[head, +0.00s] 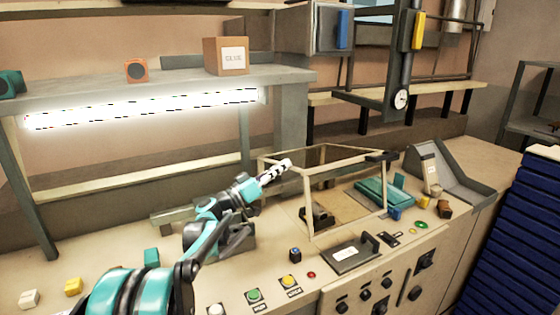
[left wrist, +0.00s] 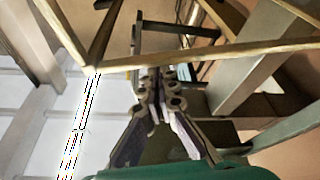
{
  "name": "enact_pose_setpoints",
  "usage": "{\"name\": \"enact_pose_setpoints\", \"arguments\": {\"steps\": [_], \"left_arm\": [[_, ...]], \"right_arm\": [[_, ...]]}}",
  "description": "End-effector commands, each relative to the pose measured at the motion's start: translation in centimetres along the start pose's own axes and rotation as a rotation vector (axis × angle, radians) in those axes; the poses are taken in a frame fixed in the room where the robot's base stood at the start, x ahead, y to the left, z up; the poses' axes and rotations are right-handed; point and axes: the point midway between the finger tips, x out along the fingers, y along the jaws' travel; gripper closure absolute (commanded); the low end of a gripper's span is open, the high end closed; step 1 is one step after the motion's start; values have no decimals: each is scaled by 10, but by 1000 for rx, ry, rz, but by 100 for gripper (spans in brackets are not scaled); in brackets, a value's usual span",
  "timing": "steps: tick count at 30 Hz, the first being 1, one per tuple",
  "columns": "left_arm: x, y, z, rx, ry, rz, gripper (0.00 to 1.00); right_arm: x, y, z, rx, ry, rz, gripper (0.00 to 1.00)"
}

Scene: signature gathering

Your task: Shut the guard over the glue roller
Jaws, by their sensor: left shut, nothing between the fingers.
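The guard, a see-through box with a thin beige frame (head: 386,190), stands on the bench at the centre right. A dark piece (head: 381,157) sits at its upper right corner. A dark part (head: 318,215) shows inside; I cannot tell whether it is the glue roller. My left gripper (head: 286,163) is shut and empty at the guard's upper left edge. In the left wrist view, its fingers (left wrist: 158,78) are closed together close to the beige bars (left wrist: 210,52); I cannot tell whether they touch. My right gripper is out of view.
A teal block (head: 382,191) lies right of the guard's middle, beside a grey sloped holder (head: 460,178). A dark plate (head: 350,255) and several buttons lie in front. A shelf (head: 290,75) with a glue box (head: 226,56) stands behind.

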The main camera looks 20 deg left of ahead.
Motion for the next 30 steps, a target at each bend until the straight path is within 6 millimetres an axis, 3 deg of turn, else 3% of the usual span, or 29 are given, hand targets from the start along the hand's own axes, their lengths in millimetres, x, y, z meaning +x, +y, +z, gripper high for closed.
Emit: {"name": "enact_pose_setpoints", "arguments": {"steps": [20,30], "left_arm": [[-1,0,4,-2,0,-1,100],[17,21,-48,-2,0,-1,100]], "right_arm": [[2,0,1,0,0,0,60],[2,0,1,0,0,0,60]]}}
